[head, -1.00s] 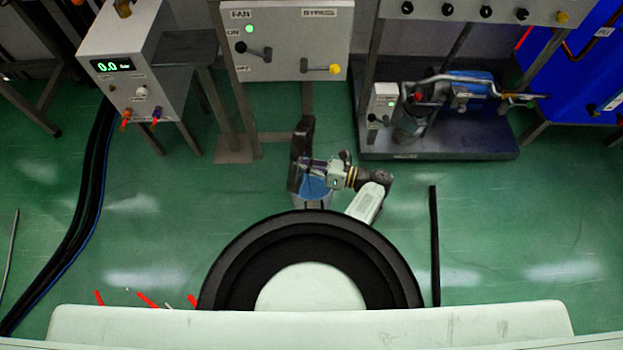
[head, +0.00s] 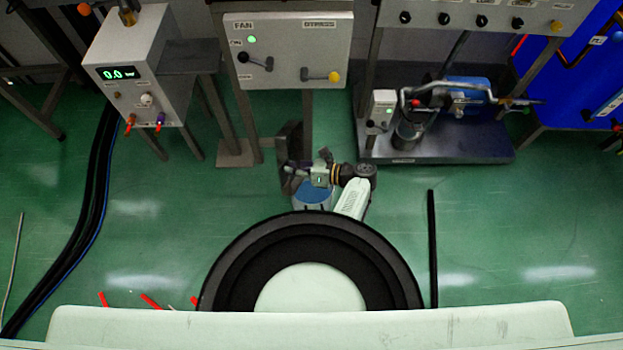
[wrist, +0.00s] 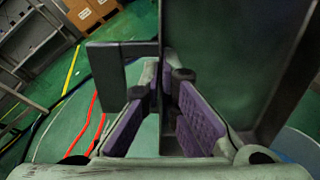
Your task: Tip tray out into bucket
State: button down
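A dark grey tray (head: 290,150) stands steeply on edge in the head view, beside and partly over the bucket. In the wrist view the tray (wrist: 235,60) fills the upper right, with a bare dark green-grey face. My gripper (head: 308,172) is at the tray's near side. In the wrist view the purple-padded fingers of my gripper (wrist: 165,105) are closed around a thin part of the tray. The bucket (head: 313,197), with a blue inside, is on the floor below my gripper and partly hidden by it. Its blue curve shows at the wrist view's lower right.
A fan and bypass panel (head: 290,45) stands behind the tray. A grey box with a display (head: 140,75) is at left, with dark hoses on the floor. A pump on a dark base (head: 440,145) is at right. Green floor is open on both sides.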

jog(key=shift+f, duration=0.35)
jog(key=shift+w+a, duration=0.1)
jog(key=shift+a, duration=0.2)
jog(key=w+a+f+g+h+b, duration=0.2)
jog(key=a+f+h, duration=0.5)
jog(key=a, duration=0.2)
jog(key=w+a+f+g+h+b, duration=0.1)
jog(key=w+a+f+h+b, duration=0.1)
jog(key=a+f+h, duration=0.5)
jog(key=w+a, duration=0.1)
jog(key=a, duration=0.2)
jog(key=shift+f+g+h+b, duration=0.35)
jog(key=shift+g+h, duration=0.05)
jog(key=shift+w+a, duration=0.1)
jog(key=shift+r, duration=0.15)
